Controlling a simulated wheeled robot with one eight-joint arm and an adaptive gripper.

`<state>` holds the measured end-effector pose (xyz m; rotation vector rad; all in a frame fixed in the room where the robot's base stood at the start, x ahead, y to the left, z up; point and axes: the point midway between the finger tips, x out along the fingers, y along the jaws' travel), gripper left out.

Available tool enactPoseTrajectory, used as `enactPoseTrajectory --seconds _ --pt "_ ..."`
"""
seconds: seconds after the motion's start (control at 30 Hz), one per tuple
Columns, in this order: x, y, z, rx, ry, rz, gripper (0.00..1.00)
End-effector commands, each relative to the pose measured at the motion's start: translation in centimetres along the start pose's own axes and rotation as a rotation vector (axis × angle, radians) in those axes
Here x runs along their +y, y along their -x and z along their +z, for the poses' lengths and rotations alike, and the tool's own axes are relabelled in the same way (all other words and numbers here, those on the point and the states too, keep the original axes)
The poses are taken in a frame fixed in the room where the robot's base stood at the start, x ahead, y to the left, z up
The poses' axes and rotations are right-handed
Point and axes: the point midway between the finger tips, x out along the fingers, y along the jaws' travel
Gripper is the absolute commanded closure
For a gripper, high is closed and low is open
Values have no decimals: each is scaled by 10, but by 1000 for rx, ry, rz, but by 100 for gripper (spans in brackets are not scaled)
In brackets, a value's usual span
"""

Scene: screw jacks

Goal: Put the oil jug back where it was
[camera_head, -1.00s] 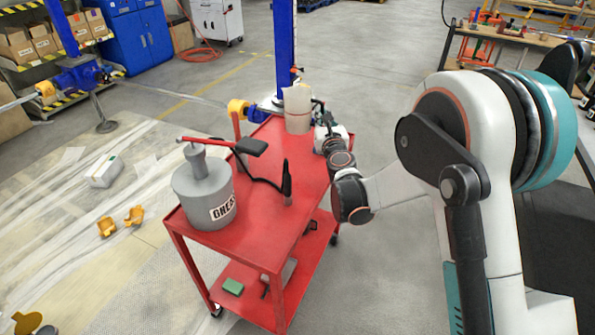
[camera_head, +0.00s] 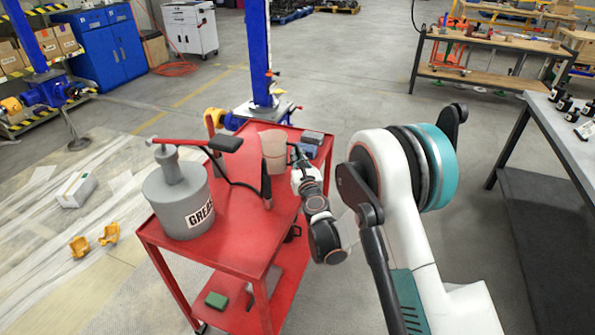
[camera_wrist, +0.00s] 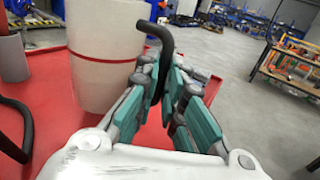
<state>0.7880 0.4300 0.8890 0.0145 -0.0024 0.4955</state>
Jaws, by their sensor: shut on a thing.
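The oil jug (camera_head: 274,152) is a pale beige, upright vessel at the far end of the red cart's (camera_head: 232,240) top. In the wrist view the jug (camera_wrist: 105,50) fills the left middle, with a dark curved handle (camera_wrist: 165,40) on its right side. My gripper (camera_head: 298,155) is to the right of the jug. In the wrist view my gripper (camera_wrist: 163,82) is shut on the dark handle, between its green-padded fingers. The jug's base is at or just above the red surface; I cannot tell if it touches.
A grey grease can (camera_head: 180,200) with a red lever and black hose stands at the cart's near left. A blue lift post (camera_head: 258,55) stands behind. The cart's middle is mostly clear.

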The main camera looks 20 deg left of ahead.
Motion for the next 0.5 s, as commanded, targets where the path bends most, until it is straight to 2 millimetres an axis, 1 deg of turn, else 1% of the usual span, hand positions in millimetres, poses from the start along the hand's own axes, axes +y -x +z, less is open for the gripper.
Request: enactPoseTrajectory --seconds 0.2,0.27,0.5 --pt "0 0 -32 0 0 0 100" --pt "-1 0 -38 0 0 0 100" --pt "-1 0 -39 0 -1 0 100"
